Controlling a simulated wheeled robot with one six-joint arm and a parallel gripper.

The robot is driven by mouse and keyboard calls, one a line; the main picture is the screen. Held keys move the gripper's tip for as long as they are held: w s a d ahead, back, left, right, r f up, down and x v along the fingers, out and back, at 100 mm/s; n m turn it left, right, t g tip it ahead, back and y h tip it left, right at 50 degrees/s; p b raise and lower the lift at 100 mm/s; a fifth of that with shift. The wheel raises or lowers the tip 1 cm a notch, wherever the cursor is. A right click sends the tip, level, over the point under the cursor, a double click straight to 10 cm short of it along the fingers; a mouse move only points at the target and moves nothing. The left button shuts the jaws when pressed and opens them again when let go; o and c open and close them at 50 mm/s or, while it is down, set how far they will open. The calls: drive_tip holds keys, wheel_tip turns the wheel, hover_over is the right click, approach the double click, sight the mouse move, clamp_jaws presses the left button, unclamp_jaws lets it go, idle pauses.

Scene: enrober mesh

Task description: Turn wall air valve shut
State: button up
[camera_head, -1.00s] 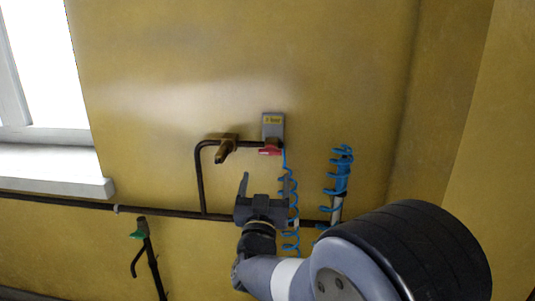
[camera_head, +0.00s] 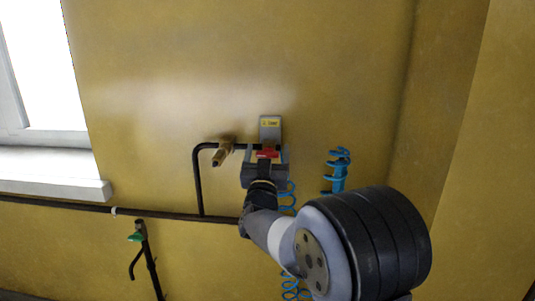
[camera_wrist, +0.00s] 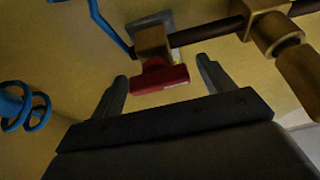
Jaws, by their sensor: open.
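The wall air valve has a red handle (camera_head: 267,154) at the right end of a dark pipe, below a grey plate with a yellow label (camera_head: 270,124). In the wrist view the red handle (camera_wrist: 159,78) sits on a brass body (camera_wrist: 152,41). My gripper (camera_head: 267,158) is at the valve in the head view. Its two fingers stand apart, one on each side of the red handle, in the wrist view (camera_wrist: 163,75). The handle lies between or just beyond the fingertips, and I cannot tell whether either finger touches it. The gripper hides part of the valve's underside in the head view.
A brass fitting (camera_head: 223,151) is on the same pipe to the left. A blue coiled hose (camera_head: 338,172) hangs at the right. A green-handled tap (camera_head: 137,236) is at the lower left. A window sill (camera_head: 50,177) juts out at the left.

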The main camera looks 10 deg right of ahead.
drive_tip(key=shift+c, duration=0.6)
drive_tip(key=c, duration=0.9)
drive_tip(key=shift+o, duration=0.2)
drive_tip(key=shift+n, duration=0.5)
drive_tip(key=n+y, duration=0.1)
drive_tip(key=n, duration=0.1)
drive_tip(key=n+y+b, duration=0.1)
drive_tip(key=n+y, duration=0.1)
drive_tip(key=n, duration=0.1)
drive_tip(key=shift+t+y, duration=0.3)
drive_tip(key=n+y, duration=0.1)
drive_tip(key=n, duration=0.2)
drive_tip(key=n+y+b, duration=0.1)
drive_tip(key=n, duration=0.2)
drive_tip(key=shift+a+n+g+y, duration=0.1)
drive_tip(key=shift+n+g+y, duration=0.2)
drive_tip(key=shift+g, duration=0.1)
drive_tip(key=n+g+y, duration=0.1)
drive_tip(key=n, duration=0.2)
drive_tip(key=n+b, duration=0.1)
drive_tip(key=n, duration=0.2)
drive_tip(key=shift+f+g+y, duration=0.1)
drive_tip(key=shift+g+y, duration=0.3)
drive_tip(key=shift+a+f+n+g+p, duration=0.1)
drive_tip(key=shift+n+g+p, duration=0.4)
drive_tip(key=shift+n, duration=1.4)
